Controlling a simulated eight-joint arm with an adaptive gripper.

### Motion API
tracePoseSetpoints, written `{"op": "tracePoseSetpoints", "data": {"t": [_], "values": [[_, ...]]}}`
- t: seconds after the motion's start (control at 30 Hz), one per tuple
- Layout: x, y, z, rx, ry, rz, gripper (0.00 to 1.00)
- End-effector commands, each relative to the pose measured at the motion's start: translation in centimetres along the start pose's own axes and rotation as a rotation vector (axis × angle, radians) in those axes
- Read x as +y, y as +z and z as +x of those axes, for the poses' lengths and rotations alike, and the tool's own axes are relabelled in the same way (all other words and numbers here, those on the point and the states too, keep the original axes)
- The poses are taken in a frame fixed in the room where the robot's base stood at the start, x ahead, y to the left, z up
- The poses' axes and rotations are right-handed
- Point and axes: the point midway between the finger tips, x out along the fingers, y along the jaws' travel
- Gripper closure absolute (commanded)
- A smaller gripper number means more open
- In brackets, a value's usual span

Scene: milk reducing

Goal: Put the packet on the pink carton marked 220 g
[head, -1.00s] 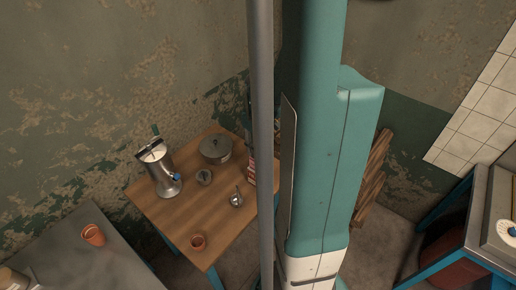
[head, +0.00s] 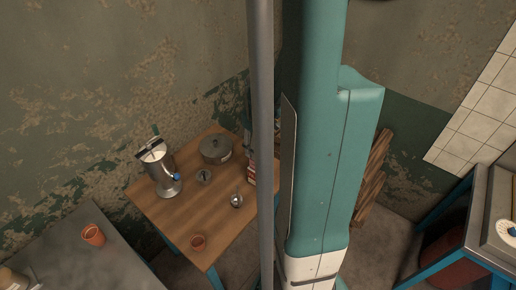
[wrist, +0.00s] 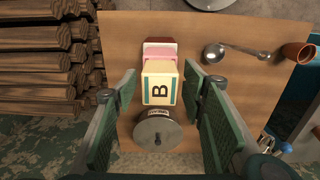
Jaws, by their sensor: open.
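A cream packet with a teal band and a black letter B (wrist: 160,85) is in the middle of the wrist view. A pink carton (wrist: 165,50) with a dark red end shows just beyond it, partly covered by the packet. I cannot tell whether the packet rests on the carton or stands in front of it, and no 220 g mark is readable. My gripper (wrist: 160,78) is open, one finger on each side of the packet, with gaps showing. In the head view a red and white pack (head: 250,172) is half hidden by a grey pole.
A round metal lid or weight (wrist: 157,132) is close to the packet on the wooden table (head: 190,215). A ladle (wrist: 235,52) and brown cup (wrist: 297,52) lie right. A pot (head: 215,150) and metal jug (head: 163,172) stand at the back. Stacked wood (wrist: 45,60) is left.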

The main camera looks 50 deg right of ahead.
Motion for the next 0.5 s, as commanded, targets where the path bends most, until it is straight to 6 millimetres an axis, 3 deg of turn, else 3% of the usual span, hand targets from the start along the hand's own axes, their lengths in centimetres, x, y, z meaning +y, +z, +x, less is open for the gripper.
{"op": "tracePoseSetpoints", "data": {"t": [0.5], "values": [[0.0,0.0,-4.9,0.0,0.0,0.0,0.58]]}}
